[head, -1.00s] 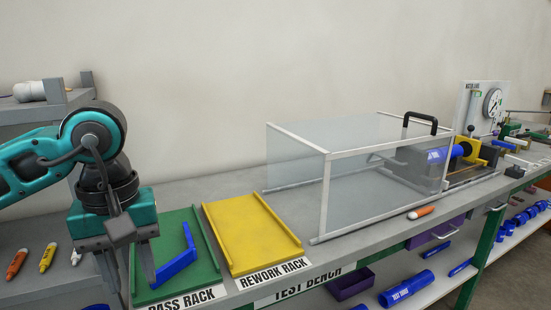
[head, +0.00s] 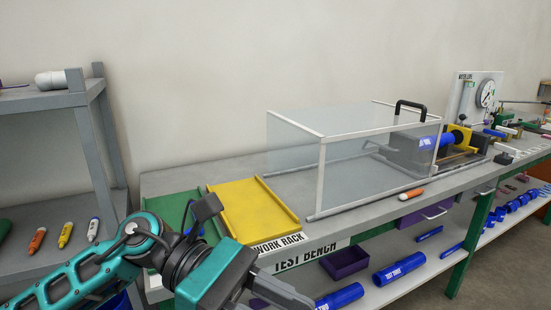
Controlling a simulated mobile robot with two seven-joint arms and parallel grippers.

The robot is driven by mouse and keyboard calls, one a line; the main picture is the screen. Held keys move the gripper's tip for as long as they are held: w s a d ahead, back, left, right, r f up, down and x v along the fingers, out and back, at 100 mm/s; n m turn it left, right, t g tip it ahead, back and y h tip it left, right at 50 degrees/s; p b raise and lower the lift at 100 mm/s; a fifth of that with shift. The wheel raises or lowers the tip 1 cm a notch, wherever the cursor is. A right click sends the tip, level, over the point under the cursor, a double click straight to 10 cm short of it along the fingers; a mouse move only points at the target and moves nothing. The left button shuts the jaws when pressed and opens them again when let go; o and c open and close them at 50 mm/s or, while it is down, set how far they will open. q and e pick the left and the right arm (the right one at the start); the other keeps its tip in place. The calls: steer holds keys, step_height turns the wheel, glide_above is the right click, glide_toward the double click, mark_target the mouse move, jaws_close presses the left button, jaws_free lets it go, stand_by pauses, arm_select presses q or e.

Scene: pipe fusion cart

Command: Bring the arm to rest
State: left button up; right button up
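My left arm comes in from the lower left, and its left gripper (head: 272,297) is at the bottom edge, in front of the bench. One finger points right; the rest is cut off or hidden, so I cannot tell whether it is open. The green pass rack (head: 168,207) is partly behind my arm. Only a small bit of the blue piece (head: 187,232) on it shows. My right gripper is not in view.
The yellow rework rack (head: 250,205) lies beside the green one. A clear guard box (head: 322,180) with a black handle stands on the bench. An orange marker (head: 413,195) lies in front of it. Shelves (head: 45,180) with several markers stand at left.

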arm_select(q)
steer(key=w+r+n+t+h, duration=0.1)
steer(key=w+n+t+h, duration=0.25)
steer(key=n+t, duration=0.45)
steer(key=w+r+n+t+h, duration=0.1)
steer(key=w+n+t+h, duration=0.3)
steer(key=n, duration=0.8)
steer(key=w+a+f+n+t+y, duration=0.2)
steer(key=a+f+n+t+y, duration=0.3)
steer(key=n, duration=0.5)
steer(key=w+a+f+n+t+y, duration=0.25)
steer(key=f+n+t+y, duration=0.35)
steer(key=n, duration=0.4)
steer(key=s+a+f+n+g+y, duration=0.3)
steer(key=f+n, duration=0.5)
steer(key=f, duration=0.4)
steer(key=s+a+f+n+g+y+p, duration=0.1)
steer(key=s+a+f+n+y, duration=0.4)
steer(key=s+f, duration=0.5)
step_height(320, 180, down, 2)
steer(key=a+n+g, duration=0.1)
steer(key=a+n, duration=0.1)
steer(key=n, duration=0.1)
steer(key=shift+s+a+g+y, duration=0.2)
steer(key=shift+a+g+y, duration=0.15)
steer(key=shift+a+g, duration=0.05)
